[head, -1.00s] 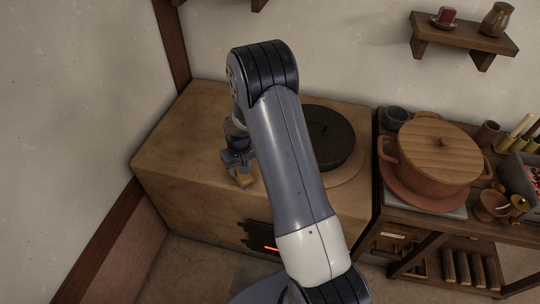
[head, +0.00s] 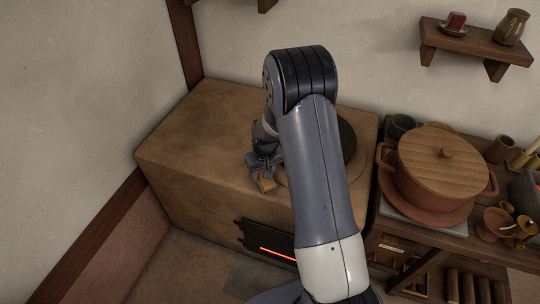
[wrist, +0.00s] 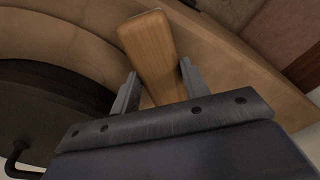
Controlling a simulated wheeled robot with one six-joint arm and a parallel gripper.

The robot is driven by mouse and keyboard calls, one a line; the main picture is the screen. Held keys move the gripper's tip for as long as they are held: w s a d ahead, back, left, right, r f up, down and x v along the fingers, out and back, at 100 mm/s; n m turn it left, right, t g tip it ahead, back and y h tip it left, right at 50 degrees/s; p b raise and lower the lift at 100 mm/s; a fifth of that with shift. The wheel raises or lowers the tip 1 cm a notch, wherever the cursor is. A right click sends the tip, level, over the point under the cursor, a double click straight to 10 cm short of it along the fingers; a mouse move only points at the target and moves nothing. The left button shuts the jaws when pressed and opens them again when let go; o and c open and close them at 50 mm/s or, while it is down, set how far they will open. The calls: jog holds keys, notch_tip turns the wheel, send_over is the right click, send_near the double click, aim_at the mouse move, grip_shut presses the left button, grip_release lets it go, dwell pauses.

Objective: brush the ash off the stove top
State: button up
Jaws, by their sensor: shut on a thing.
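The tan stove top (head: 195,125) fills the middle of the head view. A dark round plate (head: 347,142) on it is mostly hidden behind my arm; a dark round shape also fills the left of the wrist view (wrist: 45,110). My gripper (head: 264,180) is low over the stove's front part, left of the plate. It is shut on a wooden piece, seemingly the brush handle (wrist: 150,45), which stands between the fingers in the wrist view. I see no bristles, and I cannot make out ash.
A dark firebox door (head: 255,235) with a red glow is in the stove's front. To the right, a wooden bench holds a lidded clay pot (head: 440,160) and cups. A wall shelf (head: 480,42) is above. The stove's left part looks clear.

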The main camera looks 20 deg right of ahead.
jog(key=r, duration=0.1)
jog(key=a+r+p, duration=0.1)
jog(key=shift+w+a+r, duration=0.1)
jog(key=shift+w+r, duration=0.1)
jog(key=shift+r, duration=0.15)
jog(key=shift+s+r+p, duration=0.1)
jog(key=shift+r+p, duration=1.6)
jog(key=shift+r, duration=1.05)
